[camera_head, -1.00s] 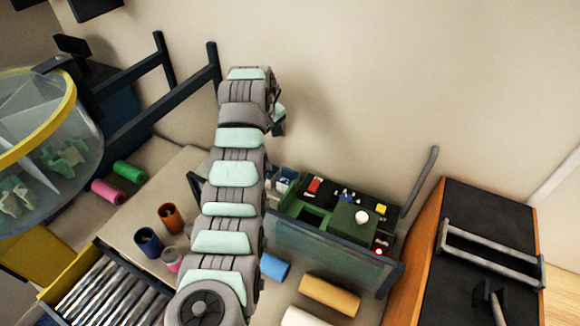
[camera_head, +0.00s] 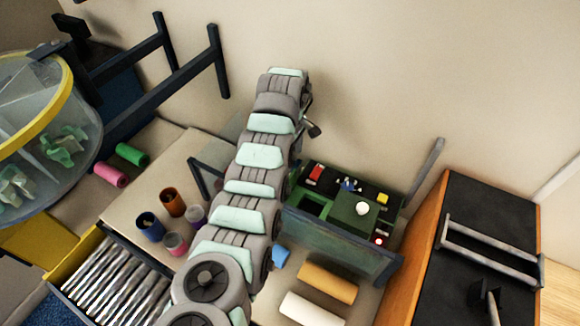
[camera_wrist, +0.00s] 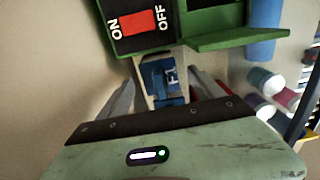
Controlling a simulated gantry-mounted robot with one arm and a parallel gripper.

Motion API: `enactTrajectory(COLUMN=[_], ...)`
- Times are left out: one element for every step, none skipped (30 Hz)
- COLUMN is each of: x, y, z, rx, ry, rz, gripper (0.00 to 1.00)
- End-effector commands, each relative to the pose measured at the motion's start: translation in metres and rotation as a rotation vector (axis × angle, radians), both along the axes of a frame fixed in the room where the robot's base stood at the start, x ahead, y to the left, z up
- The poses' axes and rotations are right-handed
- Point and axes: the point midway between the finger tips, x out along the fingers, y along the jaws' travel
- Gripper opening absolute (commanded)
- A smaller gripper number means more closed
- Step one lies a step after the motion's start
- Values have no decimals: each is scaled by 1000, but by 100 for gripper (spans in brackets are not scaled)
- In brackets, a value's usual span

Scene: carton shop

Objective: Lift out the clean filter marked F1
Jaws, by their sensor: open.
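The filter marked F1 (camera_wrist: 160,70) is blue, in a pale slot beside a green machine, upper middle of the wrist view. My gripper (camera_wrist: 161,86) is open, its two grey fingers on either side of the filter's slot. Whether the fingers touch the filter cannot be told. In the head view the end of my arm is beside the green machine (camera_head: 345,210), at its left end, and my arm hides the filter there.
A red ON/OFF switch (camera_wrist: 140,20) is on the machine, close to my gripper. A dark-framed panel (camera_head: 340,242) stands along the machine's front. An orange-sided cabinet (camera_head: 425,250) stands right.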

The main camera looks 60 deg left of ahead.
Motion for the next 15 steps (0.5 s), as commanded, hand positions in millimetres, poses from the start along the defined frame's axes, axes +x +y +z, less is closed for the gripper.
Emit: enactTrajectory(x=[-2, -1, -2, -2, -3, -1, -1, -1, -2, -2, -1, -1, -1, -1, -1], y=[0, 1, 1, 1, 0, 1, 1, 1, 1, 1, 2, 2, 2, 2, 2], z=[-4, -6, -10, -13, -17, -22, -25, -28, -32, -34, -36, -38, -38, -39, -39], rx=[-2, 0, 0, -3, -3, 0, 1, 1, 0, 0, 2, 3, 3, 4, 4], ry=[1, 0, 0, 2, 3, 0, 0, 1, 2, 1, 0, -1, -1, -2, -2], rz=[2, 2, 2, 2, 0, -1, -1, -1, -1, -1, 0, 0, 0, 0, 0], gripper=[76, 76, 76, 76, 76, 76, 76, 76, 76, 76, 76, 76, 76, 76, 76])
